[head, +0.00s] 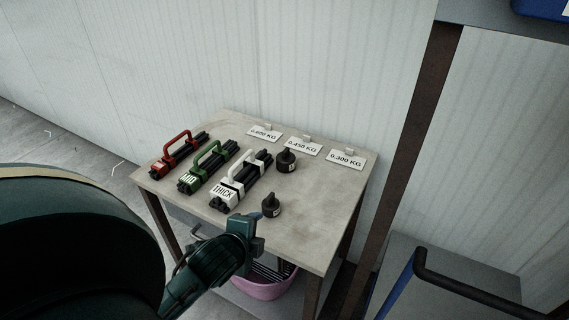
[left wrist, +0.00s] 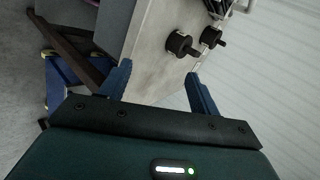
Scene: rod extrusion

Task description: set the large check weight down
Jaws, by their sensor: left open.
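Two black check weights with knobs stand upright on the table (head: 318,215): one near its front (head: 271,206), one farther back (head: 286,161). They look alike in size, so I cannot tell which is the large one. Both also show in the left wrist view, the nearer weight (left wrist: 180,44) and the farther weight (left wrist: 211,37). My left gripper (head: 249,218) is at the table's front edge, just left of the nearer weight. In the left wrist view its blue fingers (left wrist: 160,86) are spread and empty, with the weights beyond the tips. My right gripper is not in view.
Red (head: 177,150), green (head: 207,167) and white (head: 240,182) handled rod bundles lie on the table's left half. Several weight labels, such as 0.300 KG (head: 346,159), stand along the back. A pink bin (head: 265,290) sits below. The table's right side is clear.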

